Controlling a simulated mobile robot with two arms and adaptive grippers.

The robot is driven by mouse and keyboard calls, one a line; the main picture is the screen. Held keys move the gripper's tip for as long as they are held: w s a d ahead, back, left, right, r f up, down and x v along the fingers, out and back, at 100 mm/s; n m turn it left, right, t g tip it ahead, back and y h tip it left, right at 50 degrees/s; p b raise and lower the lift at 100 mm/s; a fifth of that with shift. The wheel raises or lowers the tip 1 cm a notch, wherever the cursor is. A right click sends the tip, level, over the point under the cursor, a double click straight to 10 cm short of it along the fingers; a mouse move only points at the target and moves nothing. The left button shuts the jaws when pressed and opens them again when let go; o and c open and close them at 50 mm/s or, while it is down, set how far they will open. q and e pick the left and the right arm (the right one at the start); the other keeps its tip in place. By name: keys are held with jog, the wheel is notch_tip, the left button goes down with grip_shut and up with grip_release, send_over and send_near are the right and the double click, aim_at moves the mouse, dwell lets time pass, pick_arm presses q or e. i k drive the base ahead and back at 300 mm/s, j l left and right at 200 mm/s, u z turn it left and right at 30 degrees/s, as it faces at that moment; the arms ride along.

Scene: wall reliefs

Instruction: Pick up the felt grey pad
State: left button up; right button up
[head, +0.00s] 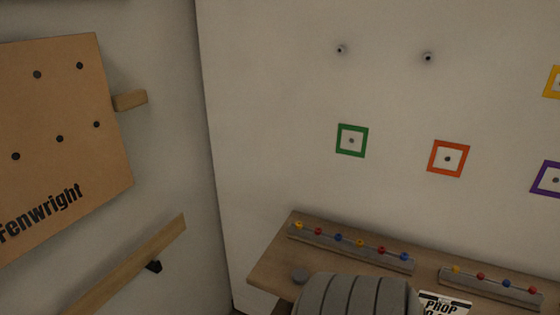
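A larger grey ribbed, rounded object (355,297) stands at the bottom edge, just right of the small piece and in front of part of the table. Its lower part is cut off by the frame. Neither of my grippers shows in the head view.
Two grey strips with coloured knobs, a left one (350,249) and a right one (490,289), lie on the table. A sign reading "PROP" (445,304) stands near the front. Coloured square frames, including a green one (351,141), hang on the wall. A wooden board (65,130) is at left.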

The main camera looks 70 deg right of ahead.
aim_at(300, 276)
jog(key=z, duration=2.25)
